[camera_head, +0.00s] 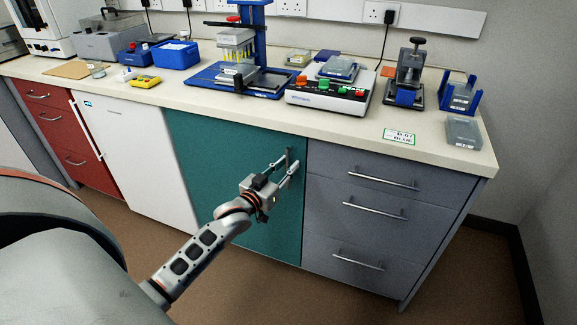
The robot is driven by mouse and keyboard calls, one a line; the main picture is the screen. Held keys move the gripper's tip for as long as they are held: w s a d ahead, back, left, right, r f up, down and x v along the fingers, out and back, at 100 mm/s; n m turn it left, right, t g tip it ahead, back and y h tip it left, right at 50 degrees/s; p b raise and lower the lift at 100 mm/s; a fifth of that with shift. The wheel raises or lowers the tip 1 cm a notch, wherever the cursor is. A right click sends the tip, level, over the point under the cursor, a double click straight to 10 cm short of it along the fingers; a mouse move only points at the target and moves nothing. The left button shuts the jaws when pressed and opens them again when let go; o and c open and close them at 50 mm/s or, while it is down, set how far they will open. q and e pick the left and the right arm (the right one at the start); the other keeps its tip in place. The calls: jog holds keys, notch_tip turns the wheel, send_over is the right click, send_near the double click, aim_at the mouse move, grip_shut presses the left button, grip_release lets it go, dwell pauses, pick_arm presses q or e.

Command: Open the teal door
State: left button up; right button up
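The teal door (225,165) is a flat cabinet front under the bench, between a white front and grey drawers. It looks shut, flush with its neighbours. A dark upright handle (289,155) shows near its upper right edge. My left gripper (292,161) is at this handle, with its two fingers apart. Whether the fingers touch the handle or stand just in front of it I cannot tell. The fingers partly hide the handle's lower part. My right gripper is not in view.
Grey drawers (380,215) with bar handles stand right of the door, and a white front (137,160) stands left. The bench top (330,123) above carries a control box (330,95), a blue pipetting stand (240,85) and other gear. The brown floor (290,300) before the door is clear.

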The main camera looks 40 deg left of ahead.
pick_arm(q)
jog(key=shift+w, duration=0.3)
grip_shut()
jog(key=shift+s, duration=0.1)
